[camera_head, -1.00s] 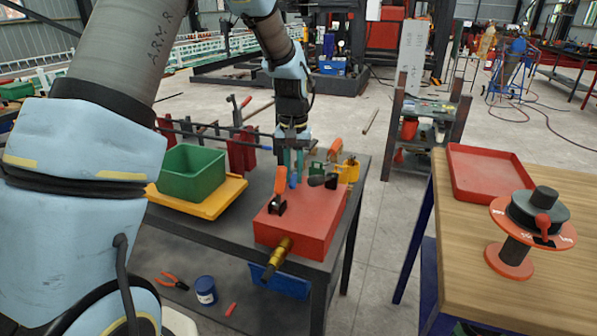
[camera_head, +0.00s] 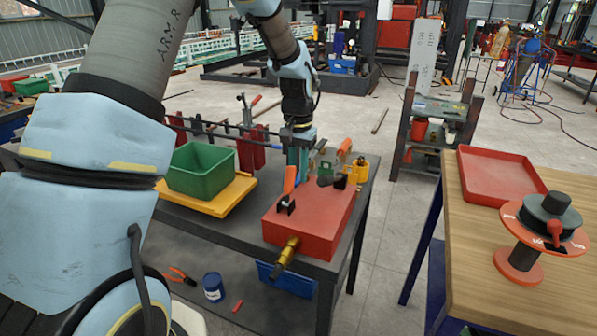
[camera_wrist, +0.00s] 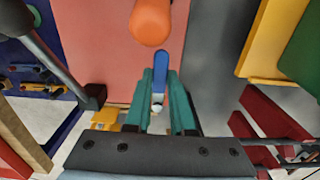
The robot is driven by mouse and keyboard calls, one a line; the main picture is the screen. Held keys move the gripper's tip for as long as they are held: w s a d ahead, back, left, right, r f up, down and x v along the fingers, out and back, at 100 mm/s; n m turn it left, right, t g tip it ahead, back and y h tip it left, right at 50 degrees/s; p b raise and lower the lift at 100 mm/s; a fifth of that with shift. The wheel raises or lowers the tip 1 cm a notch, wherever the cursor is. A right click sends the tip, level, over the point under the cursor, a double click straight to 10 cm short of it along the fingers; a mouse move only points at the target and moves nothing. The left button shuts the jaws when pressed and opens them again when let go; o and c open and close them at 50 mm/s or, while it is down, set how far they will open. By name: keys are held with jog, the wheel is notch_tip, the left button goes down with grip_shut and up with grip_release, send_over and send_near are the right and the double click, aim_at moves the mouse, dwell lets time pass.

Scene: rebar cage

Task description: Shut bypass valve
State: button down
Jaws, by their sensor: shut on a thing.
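A red valve box (camera_head: 325,215) stands on the dark bench. My gripper (camera_head: 298,170) points down over its back left part. In the wrist view the teal fingers (camera_wrist: 160,85) are shut on a blue lever (camera_wrist: 161,68), with its end showing ahead of the fingertips. The head view mostly hides this lever behind the fingers. An orange-handled lever (camera_head: 289,180) rises close in front of the gripper; its rounded orange end (camera_wrist: 150,22) also shows in the wrist view. A black-handled lever (camera_head: 330,181) lies to the right. I cannot tell which lever is the bypass valve.
A brass fitting (camera_head: 286,253) sticks out of the box's front. A green bin (camera_head: 200,172) on a yellow tray (camera_head: 225,200) stands to the left. Another orange handle (camera_head: 344,149) rises behind the box. A wooden table (camera_head: 470,250) with a red tray (camera_head: 500,178) is at right.

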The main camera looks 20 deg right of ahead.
aim_at(298, 179)
jog(key=c, duration=0.8)
grip_release()
jog(key=shift+o, duration=0.2)
jog(key=shift+r, duration=0.1)
notch_tip(298, 179, up, 11)
jog(key=b, duration=0.2)
jog(key=shift+f, duration=0.2)
jog(key=s+a+f+n, duration=0.1)
jog(key=a+f+n, duration=0.1)
jog(key=a, duration=0.6)
jog(key=s+a+f+n, duration=0.1)
jog(key=a+n, duration=0.1)
jog(key=a, duration=0.6)
jog(key=s+a+f+n, duration=0.1)
jog(key=s+a+f, duration=0.1)
jog(key=s+a, duration=0.2)
jog(key=s+a+f+n+t, duration=0.1)
jog(key=s+a, duration=0.3)
jog(key=a, duration=0.5)
jog(key=shift+s+a+f+n+t, duration=0.3)
jog(key=shift+s+a+f+n, duration=0.1)
jog(key=shift+f+n, duration=0.35)
